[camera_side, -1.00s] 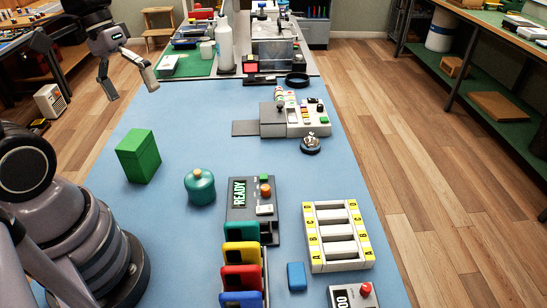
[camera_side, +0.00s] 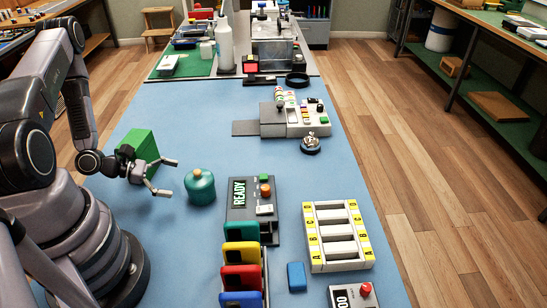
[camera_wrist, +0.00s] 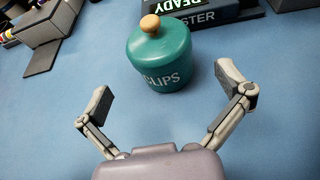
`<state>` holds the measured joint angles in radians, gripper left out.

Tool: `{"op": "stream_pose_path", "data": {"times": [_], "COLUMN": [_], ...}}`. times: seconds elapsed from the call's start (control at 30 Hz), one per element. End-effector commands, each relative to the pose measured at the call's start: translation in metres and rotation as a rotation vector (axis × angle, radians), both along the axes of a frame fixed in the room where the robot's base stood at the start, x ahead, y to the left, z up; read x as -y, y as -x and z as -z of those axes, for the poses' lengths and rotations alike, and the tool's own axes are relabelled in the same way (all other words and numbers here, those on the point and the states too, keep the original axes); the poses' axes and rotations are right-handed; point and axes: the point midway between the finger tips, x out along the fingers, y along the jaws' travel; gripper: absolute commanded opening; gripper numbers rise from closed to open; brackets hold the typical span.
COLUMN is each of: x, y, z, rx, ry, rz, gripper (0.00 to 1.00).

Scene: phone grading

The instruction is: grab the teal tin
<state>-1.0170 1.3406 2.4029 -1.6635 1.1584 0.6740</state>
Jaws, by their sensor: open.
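The teal tin (camera_side: 200,187) stands upright on the blue mat, with a small wooden knob on its lid. In the wrist view the tin (camera_wrist: 160,58) carries the word CLIPS and sits ahead of my gripper, a little beyond the fingertips. My gripper (camera_side: 167,177) is low over the mat, just left of the tin, with its fingers spread and nothing between them. In the wrist view both fingers of my gripper (camera_wrist: 170,88) show, wide apart.
A green box (camera_side: 141,148) stands close behind my gripper. A dark READY device (camera_side: 250,208) is right of the tin, with a rack of coloured phones (camera_side: 242,278) in front of it. Blue mat (camera_side: 200,120) beyond the tin is clear.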

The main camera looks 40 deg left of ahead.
Motion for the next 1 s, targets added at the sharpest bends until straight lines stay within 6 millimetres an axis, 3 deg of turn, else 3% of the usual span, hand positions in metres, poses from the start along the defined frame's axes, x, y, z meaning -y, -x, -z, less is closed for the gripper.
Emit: {"op": "stream_pose_path", "data": {"times": [0.27, 0.63, 0.93, 1.0], "x": [0.013, 0.042, 0.045, 0.045], "y": [-0.012, -0.046, -0.050, -0.050], "z": [0.015, 0.033, 0.035, 0.035], "rx": [-0.016, -0.015, -0.015, -0.015], "ry": [0.011, 0.010, 0.010, 0.010], "rz": [-0.024, -0.023, -0.026, -0.026], "gripper": [1.00, 1.00, 1.00, 0.93]}}
